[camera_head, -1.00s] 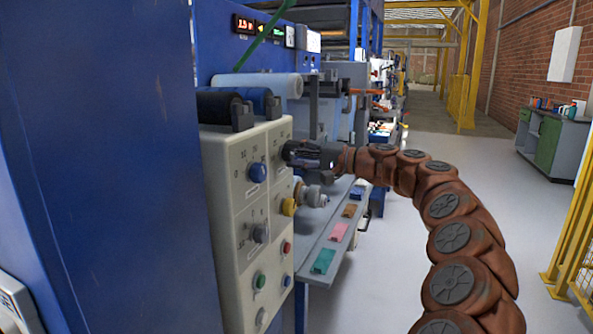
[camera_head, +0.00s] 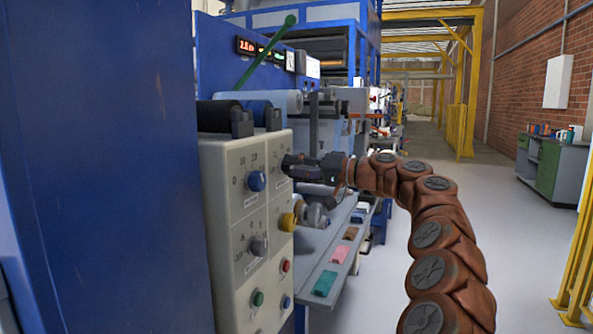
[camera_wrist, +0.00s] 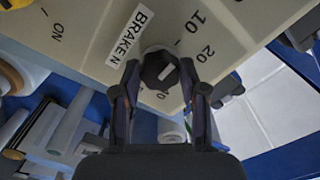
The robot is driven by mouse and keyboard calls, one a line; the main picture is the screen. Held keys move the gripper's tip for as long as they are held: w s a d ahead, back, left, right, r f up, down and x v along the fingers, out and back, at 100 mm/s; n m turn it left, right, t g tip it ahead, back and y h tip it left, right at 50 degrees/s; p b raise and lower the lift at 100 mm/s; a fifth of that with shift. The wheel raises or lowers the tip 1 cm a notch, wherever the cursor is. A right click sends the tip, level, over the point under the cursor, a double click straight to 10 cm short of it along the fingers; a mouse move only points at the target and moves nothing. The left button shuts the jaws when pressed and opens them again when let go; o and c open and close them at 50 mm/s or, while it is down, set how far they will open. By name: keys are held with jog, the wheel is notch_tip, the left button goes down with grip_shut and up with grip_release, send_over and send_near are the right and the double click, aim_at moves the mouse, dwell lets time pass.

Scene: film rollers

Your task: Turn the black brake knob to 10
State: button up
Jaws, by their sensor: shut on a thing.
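The black brake knob (camera_wrist: 158,68) sits on the beige panel, between my gripper's fingertips in the wrist view. It has a white pointer mark on its face, slanting up to the right in that view. The printed 10 (camera_wrist: 196,21) and 20 (camera_wrist: 205,53) lie above and right of the knob, and a BRAKE N label (camera_wrist: 130,35) lies up and left. I cannot tell exactly which number the mark meets. My gripper (camera_wrist: 160,92) is shut on the knob. In the head view my gripper (camera_head: 288,165) is at the panel's right face and hides the knob.
The beige control panel (camera_head: 218,210) also bears a blue knob (camera_head: 257,181), a grey knob (camera_head: 259,245), a yellow knob (camera_head: 287,221) and several buttons. A shelf (camera_head: 318,268) with coloured samples juts out below my gripper.

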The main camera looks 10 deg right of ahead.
jog(key=shift+a, duration=0.1)
jog(key=o, duration=1.1)
jog(key=shift+o, duration=0.2)
jog(key=v, duration=1.2)
